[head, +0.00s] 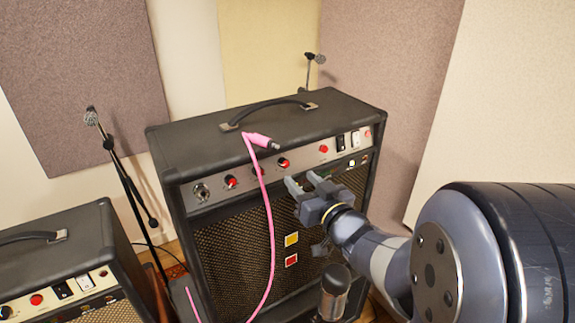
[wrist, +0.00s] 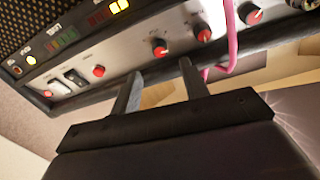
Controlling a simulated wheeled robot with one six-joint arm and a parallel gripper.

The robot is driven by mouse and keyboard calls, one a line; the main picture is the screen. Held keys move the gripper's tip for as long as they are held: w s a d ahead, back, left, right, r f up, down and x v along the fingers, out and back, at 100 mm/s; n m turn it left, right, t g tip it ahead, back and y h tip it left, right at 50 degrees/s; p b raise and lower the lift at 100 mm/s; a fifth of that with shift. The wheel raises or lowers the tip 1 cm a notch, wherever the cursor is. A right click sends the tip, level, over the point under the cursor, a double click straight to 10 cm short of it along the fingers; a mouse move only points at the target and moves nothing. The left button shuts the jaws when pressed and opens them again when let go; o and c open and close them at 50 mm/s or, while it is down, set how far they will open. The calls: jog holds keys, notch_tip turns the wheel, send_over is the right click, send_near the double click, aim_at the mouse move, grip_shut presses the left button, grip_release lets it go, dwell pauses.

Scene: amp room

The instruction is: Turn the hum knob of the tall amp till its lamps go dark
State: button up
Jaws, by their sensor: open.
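The tall amp (head: 225,135) is a black cabinet with a strap handle on top. Its light control strip carries red-capped knobs, including one (head: 283,162) that also shows in the wrist view (wrist: 160,47). I cannot read which knob is marked hum. A yellow-white lamp (head: 352,163) glows at the strip's right end; lit amber lamps (wrist: 118,6) show in the wrist view. My gripper (head: 305,183) is open in front of the panel, its fingers (wrist: 160,68) pointing toward this knob. Nothing is seen between them, and they look apart from the knob.
A pink cable (head: 269,220) with a pink plug (head: 261,141) on the amp's top hangs down the front, left of my gripper. A smaller amp (head: 65,260) stands at the left. Microphones on stands (head: 92,117) are near the amps.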

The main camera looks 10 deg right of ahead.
aim_at(286, 164)
jog(key=p+x, duration=0.1)
jog(key=x, duration=0.5)
jog(key=shift+w+a, duration=0.1)
jog(key=shift+w, duration=0.15)
grip_shut()
